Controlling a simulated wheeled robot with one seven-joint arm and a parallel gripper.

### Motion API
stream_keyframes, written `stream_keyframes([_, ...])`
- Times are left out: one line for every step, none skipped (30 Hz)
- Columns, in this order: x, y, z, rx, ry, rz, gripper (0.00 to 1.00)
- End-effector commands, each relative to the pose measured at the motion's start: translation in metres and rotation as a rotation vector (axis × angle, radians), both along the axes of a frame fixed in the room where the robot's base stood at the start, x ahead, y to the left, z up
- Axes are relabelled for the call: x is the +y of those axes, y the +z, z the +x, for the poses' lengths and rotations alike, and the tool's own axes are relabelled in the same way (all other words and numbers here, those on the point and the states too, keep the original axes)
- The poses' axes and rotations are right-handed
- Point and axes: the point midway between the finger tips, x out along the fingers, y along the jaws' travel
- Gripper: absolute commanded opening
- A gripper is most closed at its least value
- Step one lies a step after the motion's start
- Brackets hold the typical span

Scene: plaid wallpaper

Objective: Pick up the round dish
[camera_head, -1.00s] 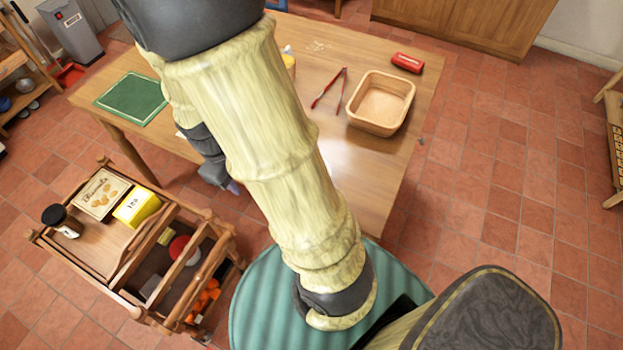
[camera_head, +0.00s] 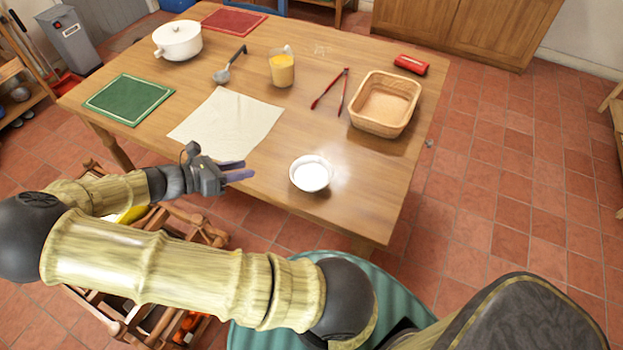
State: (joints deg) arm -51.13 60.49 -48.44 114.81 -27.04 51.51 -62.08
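A small round white dish (camera_head: 311,174) sits on the wooden table (camera_head: 345,205) near its front edge, right of the middle. Its inside looks plain white. My gripper (camera_head: 249,169) is at the table's front edge, left of the dish and apart from it, with its fingers pointing right toward it. The two purple fingers show a gap between them, and nothing is held there.
A cream cloth (camera_head: 228,122) lies behind my gripper. A wicker basket (camera_head: 384,103), red tongs (camera_head: 330,90), orange drink jug (camera_head: 282,68), ladle (camera_head: 229,65), white pot (camera_head: 178,41), red can (camera_head: 411,64) and green mat (camera_head: 128,99) are farther off. Table around the dish is clear.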

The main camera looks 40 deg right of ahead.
Motion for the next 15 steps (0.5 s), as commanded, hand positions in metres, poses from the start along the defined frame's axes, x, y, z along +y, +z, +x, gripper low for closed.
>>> stream_keyframes([0.000,0.000,0.000,-0.001,-0.001,0.002,0.34])
stream_keyframes([0.000,0.000,0.000,-0.001,-0.002,0.002,0.34])
stream_keyframes([0.000,0.000,0.000,-0.001,-0.002,0.003,0.34])
stream_keyframes([0.000,0.000,0.000,-0.002,-0.002,0.002,0.34])
stream_keyframes([-0.001,0.000,-0.001,-0.002,-0.002,0.002,0.34])
stream_keyframes([-0.002,-0.001,-0.001,-0.001,-0.003,0.002,0.34])
stream_keyframes([-0.003,-0.001,-0.001,-0.001,-0.004,0.002,0.34])
stream_keyframes([-0.006,-0.003,-0.002,-0.001,-0.004,0.002,0.34])
stream_keyframes([-0.009,-0.004,-0.002,-0.001,-0.004,0.002,0.34])
stream_keyframes([-0.013,-0.006,-0.003,0.000,-0.006,0.001,0.34])
stream_keyframes([-0.017,-0.008,-0.004,-0.001,-0.007,0.000,0.34])
stream_keyframes([-0.024,-0.010,-0.006,0.000,-0.008,0.000,0.34])
stream_keyframes([-0.028,-0.012,-0.007,-0.001,-0.007,0.000,0.34])
stream_keyframes([-0.033,-0.014,-0.008,-0.001,-0.007,0.000,0.34])
stream_keyframes([-0.040,-0.017,-0.009,-0.001,-0.007,0.000,0.34])
